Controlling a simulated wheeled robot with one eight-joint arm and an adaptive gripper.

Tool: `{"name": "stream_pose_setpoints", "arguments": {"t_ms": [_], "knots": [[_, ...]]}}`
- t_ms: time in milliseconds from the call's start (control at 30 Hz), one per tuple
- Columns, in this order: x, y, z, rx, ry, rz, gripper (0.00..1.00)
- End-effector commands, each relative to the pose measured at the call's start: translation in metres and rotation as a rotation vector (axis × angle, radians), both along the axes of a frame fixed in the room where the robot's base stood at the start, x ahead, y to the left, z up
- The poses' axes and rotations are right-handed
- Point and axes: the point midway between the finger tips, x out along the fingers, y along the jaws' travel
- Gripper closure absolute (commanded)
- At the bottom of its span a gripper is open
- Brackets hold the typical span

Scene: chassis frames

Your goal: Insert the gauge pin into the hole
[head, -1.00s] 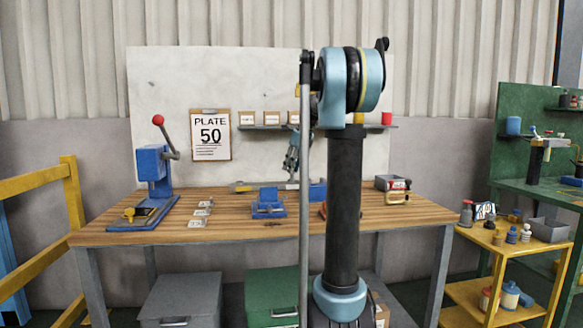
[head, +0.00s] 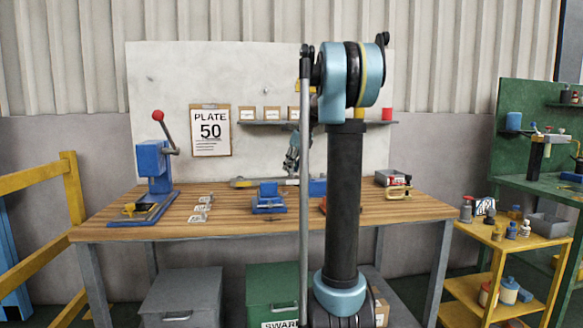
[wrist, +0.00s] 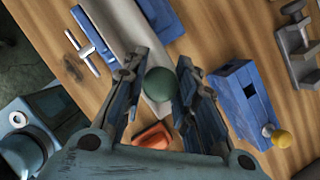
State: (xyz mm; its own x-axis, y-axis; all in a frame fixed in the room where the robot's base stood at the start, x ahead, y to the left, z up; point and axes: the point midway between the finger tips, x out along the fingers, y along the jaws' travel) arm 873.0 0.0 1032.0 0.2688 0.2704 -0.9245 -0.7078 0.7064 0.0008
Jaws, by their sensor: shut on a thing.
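In the wrist view my gripper (wrist: 163,72) has its two fingers on either side of a green round knob (wrist: 160,85). I take this knob for the head of the gauge pin; its shaft is hidden beneath it. A blue block (wrist: 232,100) with a dark opening on its face and a yellow knob at one end lies to the right of the fingers, apart from them. I cannot tell whether that opening is the task's hole. In the head view my gripper (head: 291,160) is small, above the back of the bench and partly covered by my arm.
In the wrist view an orange piece (wrist: 152,137) lies below the knob. Bare wood shows around the blue block.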

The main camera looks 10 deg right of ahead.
Motion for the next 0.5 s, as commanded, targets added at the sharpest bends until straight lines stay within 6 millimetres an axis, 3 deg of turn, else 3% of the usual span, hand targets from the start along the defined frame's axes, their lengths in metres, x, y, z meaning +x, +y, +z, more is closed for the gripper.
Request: {"name": "stream_pose_setpoints", "arguments": {"t_ms": [500], "knots": [[0.0002, 0.0, -0.0103, 0.0, 0.0, 0.0, 1.0]]}}
